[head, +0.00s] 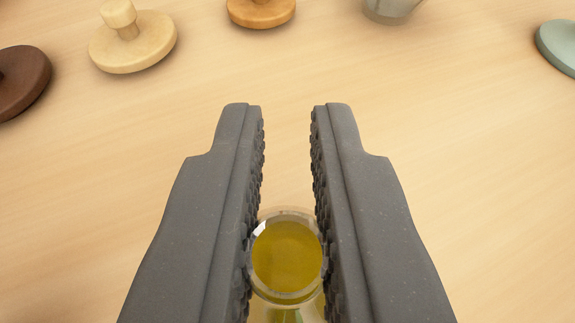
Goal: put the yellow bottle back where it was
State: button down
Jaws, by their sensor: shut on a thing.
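The yellow bottle (287,258) is between the two dark ridged fingers of my gripper (287,112), near their base. I see it from above: a round yellow top inside a clear rim, with a paler clear part just below at the bottom edge. My gripper is shut on it, with a finger against each side. The fingertips stay apart and the wood surface shows between them. The lower part of the bottle is hidden, so I cannot tell whether it touches the surface.
A light wood surface (440,140) fills the view. Along the far side stand a dark brown round piece (22,80), a pale wooden knobbed piece (135,45), an orange-brown disc (261,10), a grey-green cup (390,8) and a green disc (560,45). Bare surface lies ahead of the fingertips.

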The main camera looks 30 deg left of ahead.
jog(key=c, duration=1.4)
grip_release()
jog(key=shift+c, duration=0.2)
jog(key=shift+r, duration=0.1)
jog(key=p+v, duration=0.3)
jog(key=v, duration=0.9)
